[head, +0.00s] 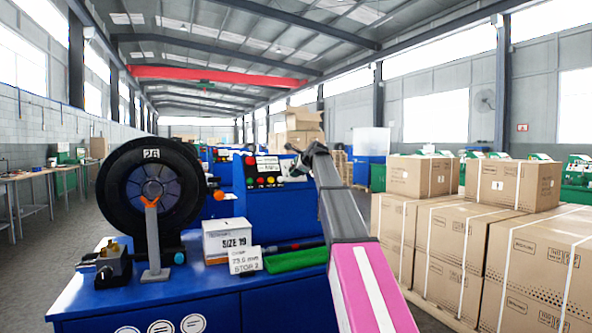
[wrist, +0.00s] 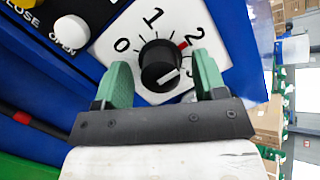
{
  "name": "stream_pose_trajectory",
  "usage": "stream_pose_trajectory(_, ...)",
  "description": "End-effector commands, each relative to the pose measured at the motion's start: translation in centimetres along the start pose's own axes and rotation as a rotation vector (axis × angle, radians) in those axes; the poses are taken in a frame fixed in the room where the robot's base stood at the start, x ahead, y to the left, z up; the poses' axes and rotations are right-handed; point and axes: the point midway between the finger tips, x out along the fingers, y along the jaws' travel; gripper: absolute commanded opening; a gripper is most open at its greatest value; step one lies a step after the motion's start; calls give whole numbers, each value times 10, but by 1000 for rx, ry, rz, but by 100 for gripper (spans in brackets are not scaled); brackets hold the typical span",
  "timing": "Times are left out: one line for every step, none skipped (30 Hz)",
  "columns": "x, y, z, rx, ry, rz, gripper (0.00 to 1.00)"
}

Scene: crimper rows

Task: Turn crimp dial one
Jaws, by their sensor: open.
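The crimp dial (wrist: 160,66) is a round black knob on a white plate (wrist: 112,40) marked 0, 1, 2 and 3. A red mark sits beside the 2. A white line on the knob lies on its lower right side, toward the 3. My gripper (wrist: 165,78) is open, with one green finger on each side of the knob. I cannot tell whether either finger touches it. In the head view my arm reaches the right end of the blue control panel (head: 239,176), and I cannot make out the dial there.
White OPEN button (wrist: 72,31) is left of the dial. The blue bench (head: 110,305) holds a black crimper ring marked 26 (head: 110,190), a SIZE 19 box (head: 226,238), a card reading STOP 2 (head: 245,261) and a green tray (head: 297,261). Cartons (head: 455,240) stand right.

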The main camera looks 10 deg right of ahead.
Motion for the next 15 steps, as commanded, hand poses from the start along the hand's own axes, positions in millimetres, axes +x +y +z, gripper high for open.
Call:
stream_pose_trajectory(-4,1,0,0,0,-1,65)
stream_pose_trajectory(-7,1,0,0,0,-1,65)
stream_pose_trajectory(-11,1,0,0,0,-1,65)
stream_pose_trajectory(-15,1,0,0,0,-1,65)
stream_pose_trajectory(-19,1,0,0,0,-1,65)
stream_pose_trajectory(-26,1,0,0,0,-1,65)
stream_pose_trajectory(-31,1,0,0,0,-2,65)
stream_pose_trajectory(-36,1,0,0,0,-2,65)
stream_pose_trajectory(-43,1,0,0,0,-2,65)
stream_pose_trajectory(-49,2,0,0,0,-2,65)
stream_pose_trajectory(-54,2,0,0,0,-2,65)
stream_pose_trajectory(-62,2,0,0,0,-2,65)
stream_pose_trajectory(-68,2,0,0,0,-2,65)
stream_pose_trajectory(-74,2,0,0,0,-2,65)
stream_pose_trajectory(-81,2,0,0,0,-3,65)
